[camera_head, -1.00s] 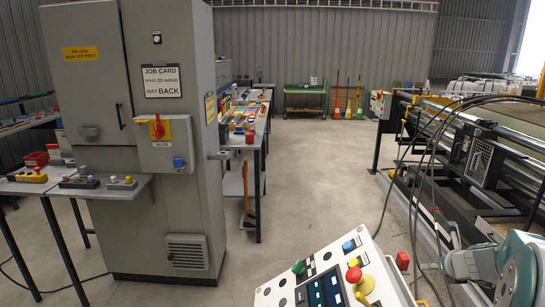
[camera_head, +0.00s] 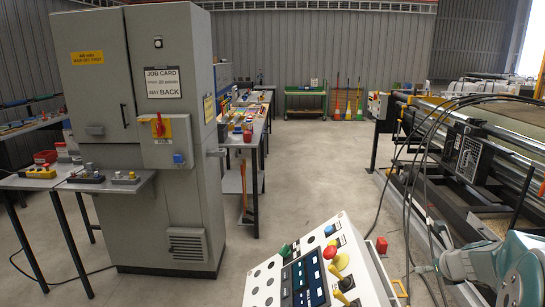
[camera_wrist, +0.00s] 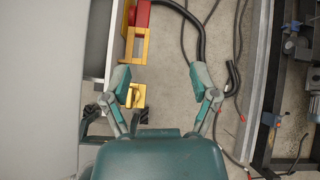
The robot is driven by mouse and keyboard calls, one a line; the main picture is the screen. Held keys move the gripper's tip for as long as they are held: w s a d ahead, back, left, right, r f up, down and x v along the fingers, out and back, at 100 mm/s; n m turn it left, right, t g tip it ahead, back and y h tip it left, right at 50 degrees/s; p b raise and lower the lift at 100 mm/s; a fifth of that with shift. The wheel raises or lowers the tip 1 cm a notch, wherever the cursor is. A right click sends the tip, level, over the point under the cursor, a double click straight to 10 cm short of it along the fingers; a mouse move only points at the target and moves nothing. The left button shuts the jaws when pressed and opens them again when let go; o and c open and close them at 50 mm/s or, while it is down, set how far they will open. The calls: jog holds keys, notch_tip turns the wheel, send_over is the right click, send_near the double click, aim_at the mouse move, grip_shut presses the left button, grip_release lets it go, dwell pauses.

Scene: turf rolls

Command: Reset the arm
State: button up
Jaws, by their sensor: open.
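My gripper (camera_wrist: 160,84) shows in the wrist view with its two green fingers spread apart. In the head view part of my arm (camera_head: 500,262) shows at the bottom right; the gripper itself does not show there. A control panel (camera_head: 312,270) with a red mushroom button and a yellow lever stands in front, left of the arm. In the wrist view a yellow bracket with a red block (camera_wrist: 138,30) lies beyond the left finger, apart from it.
A grey cabinet (camera_head: 185,215) with a red and yellow switch stands at the left, beside a shelf with button boxes. A long machine with rollers and cables (camera_head: 470,150) runs along the right. The floor (camera_head: 310,170) between them is clear. A green cart (camera_head: 306,100) stands at the back.

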jog(key=s+a+r+n, duration=0.3)
jog(key=a+n, duration=0.3)
jog(key=a, duration=0.1)
jog(key=s+a+r+n+g+y, duration=0.1)
jog(key=s+a+r+n, duration=0.2)
jog(key=a+n, duration=0.3)
jog(key=s+a+r+n, duration=0.3)
jog(key=s+a+n, duration=0.2)
jog(key=a, duration=0.3)
jog(key=shift+s+n+g+y, duration=0.2)
jog(key=shift+n+g+y, duration=0.2)
jog(key=shift+n, duration=0.2)
jog(key=s+a+n+h, duration=0.1)
jog(key=s+a+n, duration=0.2)
jog(key=s+n, duration=0.5)
jog(key=s+a+n+g, duration=0.1)
jog(key=s+a+n, duration=0.2)
jog(key=s+n, duration=0.5)
jog(key=shift+s+a+f+h, duration=0.2)
jog(key=shift+s+f+h, duration=0.2)
jog(key=shift+s, duration=0.2)
jog(key=shift+a, duration=0.1)
jog(key=shift+w, duration=0.15)
